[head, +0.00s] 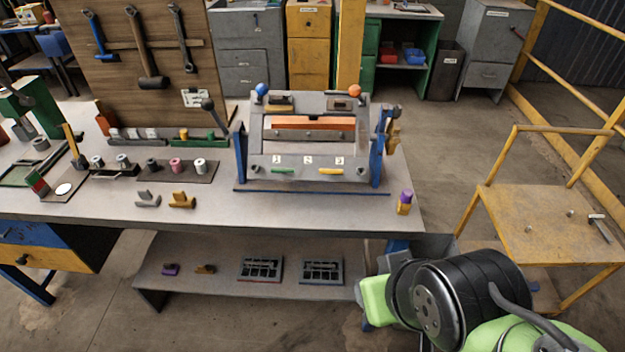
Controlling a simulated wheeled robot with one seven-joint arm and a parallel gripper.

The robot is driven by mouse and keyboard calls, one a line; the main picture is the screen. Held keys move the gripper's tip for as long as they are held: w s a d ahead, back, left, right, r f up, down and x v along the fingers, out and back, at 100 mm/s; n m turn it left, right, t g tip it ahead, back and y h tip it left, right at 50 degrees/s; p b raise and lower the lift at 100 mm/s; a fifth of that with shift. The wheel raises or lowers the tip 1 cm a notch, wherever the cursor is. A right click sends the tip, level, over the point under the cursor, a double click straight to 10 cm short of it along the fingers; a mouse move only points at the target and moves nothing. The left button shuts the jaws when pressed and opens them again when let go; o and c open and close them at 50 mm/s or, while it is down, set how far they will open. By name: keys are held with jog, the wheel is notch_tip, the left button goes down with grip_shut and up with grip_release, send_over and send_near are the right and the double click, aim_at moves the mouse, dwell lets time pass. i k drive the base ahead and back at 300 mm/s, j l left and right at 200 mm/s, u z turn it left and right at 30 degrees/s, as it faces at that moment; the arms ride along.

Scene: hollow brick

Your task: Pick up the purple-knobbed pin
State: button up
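A small piece with a purple top (406,194) and a yellowish lower part stands upright near the right front corner of the workbench (330,212). It looks like the purple-knobbed pin, but it is too small to tell the pin from any holder. My arm shows at the lower right, in front of the bench's right end and below the pin. I cannot make out the fingers of my gripper, and nothing is seen touching the pin.
A grey fixture with blue side posts (310,140) stands left of the pin. Small parts (182,200) lie further left. A yellow table (545,225) stands to the right.

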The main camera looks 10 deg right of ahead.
aim_at(406, 197)
jog(key=i+l+u, duration=0.15)
jog(key=u, duration=0.2)
jog(key=i+l+u, duration=0.15)
jog(key=l+u, duration=0.6)
jog(key=i, duration=0.05)
